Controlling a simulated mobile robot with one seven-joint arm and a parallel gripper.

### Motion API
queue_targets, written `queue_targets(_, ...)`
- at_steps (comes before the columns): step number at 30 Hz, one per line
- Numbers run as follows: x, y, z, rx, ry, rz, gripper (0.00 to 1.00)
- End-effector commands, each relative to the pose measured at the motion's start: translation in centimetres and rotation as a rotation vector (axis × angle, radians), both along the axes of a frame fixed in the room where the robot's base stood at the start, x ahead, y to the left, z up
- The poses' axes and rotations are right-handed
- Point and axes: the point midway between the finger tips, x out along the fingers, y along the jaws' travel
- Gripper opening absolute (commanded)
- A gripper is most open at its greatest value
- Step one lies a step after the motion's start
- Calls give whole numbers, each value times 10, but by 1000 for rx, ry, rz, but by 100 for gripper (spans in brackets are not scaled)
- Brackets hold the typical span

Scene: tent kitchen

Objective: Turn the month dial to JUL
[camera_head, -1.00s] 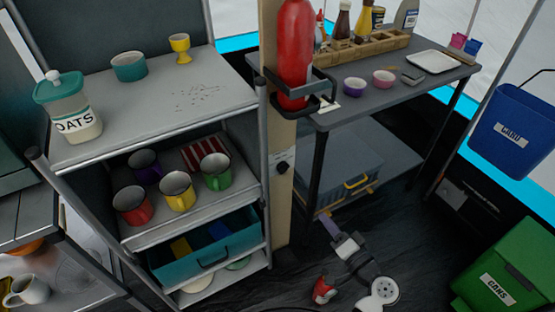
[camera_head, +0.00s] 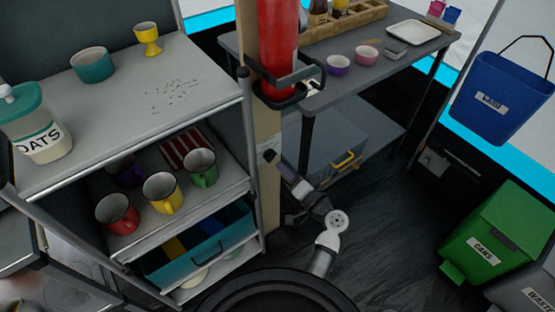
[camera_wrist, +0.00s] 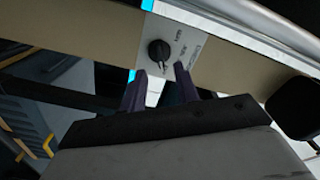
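The month dial is a black round knob (camera_wrist: 158,52) on a pale plate (camera_wrist: 181,50) fixed to the wooden post. The plate's small lettering is too blurred to read, so I cannot tell the month set. In the head view the dark knob (camera_head: 269,155) shows on the post beside the shelf unit. My gripper (camera_wrist: 158,88) has two purple fingers standing apart with nothing between them. The knob lies just ahead of the fingertips, near the gap between them, and seems clear of both. In the head view my gripper (camera_head: 279,165) points up-left at the knob.
The post (camera_head: 269,195) carries a red fire extinguisher (camera_head: 278,45) in a black bracket (camera_head: 287,90) above the dial. A shelf unit (camera_head: 200,235) with mugs stands left. A grey side table (camera_head: 340,100) stands right. Green (camera_head: 497,240) and blue (camera_head: 500,105) bins are farther right.

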Motion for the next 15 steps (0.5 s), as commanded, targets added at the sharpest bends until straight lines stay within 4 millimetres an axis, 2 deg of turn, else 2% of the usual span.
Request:
queue_targets(6, 27, 19, 1, -1, -1, 0, 31)
queue_targets(15, 37, 26, 0, -1, 0, 0, 31)
